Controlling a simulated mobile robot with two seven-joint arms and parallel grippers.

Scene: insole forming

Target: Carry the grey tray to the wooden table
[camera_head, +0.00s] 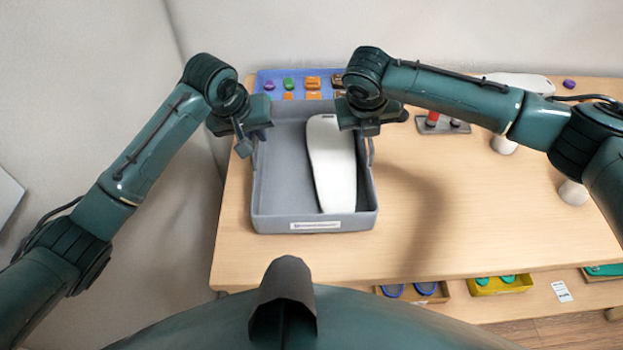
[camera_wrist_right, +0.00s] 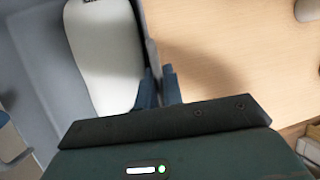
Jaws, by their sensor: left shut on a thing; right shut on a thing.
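The grey tray (camera_head: 280,190) is over the left part of the wooden table (camera_head: 480,220); I cannot tell whether it touches the top. A white insole-shaped piece (camera_head: 333,165) lies inside it, along its right side. My left gripper (camera_head: 256,138) is shut on the tray's left wall. My right gripper (camera_head: 368,133) is at the tray's right wall. In the right wrist view, the fingers of my right gripper (camera_wrist_right: 160,88) are shut on the tray's wall (camera_wrist_right: 146,45), with the white piece (camera_wrist_right: 103,50) beside them.
A blue tray (camera_head: 264,78) with several small coloured pieces stands behind the grey tray. A stand with red parts (camera_head: 433,119) and white cylinders (camera_head: 503,145) are on the right. Bins with blue (camera_head: 412,291) and green items (camera_head: 500,284) sit below the front edge. The table's middle front is clear.

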